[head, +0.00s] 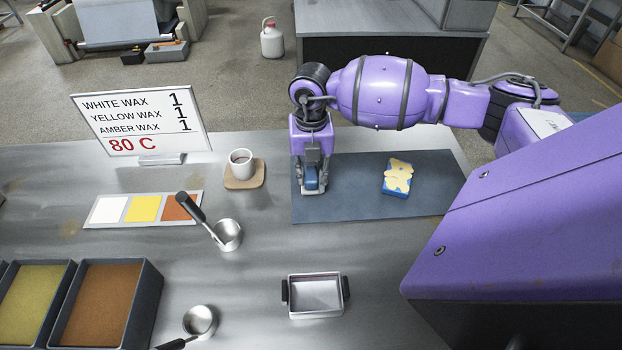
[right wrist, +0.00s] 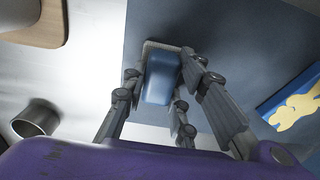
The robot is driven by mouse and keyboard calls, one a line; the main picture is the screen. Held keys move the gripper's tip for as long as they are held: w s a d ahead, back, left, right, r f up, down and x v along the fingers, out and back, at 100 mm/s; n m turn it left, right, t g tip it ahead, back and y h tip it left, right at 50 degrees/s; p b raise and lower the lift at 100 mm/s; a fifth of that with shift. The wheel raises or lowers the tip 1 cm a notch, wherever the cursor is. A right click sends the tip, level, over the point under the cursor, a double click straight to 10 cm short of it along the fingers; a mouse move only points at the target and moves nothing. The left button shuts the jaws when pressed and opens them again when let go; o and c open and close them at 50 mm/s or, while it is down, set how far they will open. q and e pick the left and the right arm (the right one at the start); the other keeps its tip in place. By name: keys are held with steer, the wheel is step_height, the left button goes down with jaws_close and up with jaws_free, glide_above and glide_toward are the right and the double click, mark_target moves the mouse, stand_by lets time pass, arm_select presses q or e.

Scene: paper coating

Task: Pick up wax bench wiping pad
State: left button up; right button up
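A blue block-shaped pad with a pale grey base (right wrist: 161,80) is between the fingers of my right gripper (right wrist: 165,70) in the right wrist view. In the head view my right gripper (head: 312,184) points straight down at the left end of the dark mat, and only a little of the blue pad (head: 311,185) shows between its fingers. The fingertips are close to the pad's two sides; I cannot tell whether they press on it. The pad appears low at the mat. My left gripper is out of view.
A mug (head: 241,163) on a coaster stands to the left. Two ladles (head: 228,236), (head: 200,321) and a small metal tray (head: 316,310) are nearer on the bench.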

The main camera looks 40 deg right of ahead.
jaws_close()
steer(key=shift+r, duration=0.1)
steer(key=shift+r, duration=0.65)
steer(key=s+a+r, duration=0.4)
steer(key=s+r, duration=0.7)
steer(key=s, duration=0.2)
steer(key=shift+s+a+r, duration=0.15)
steer(key=shift+a+r, duration=0.05)
steer(key=shift+r, duration=0.1)
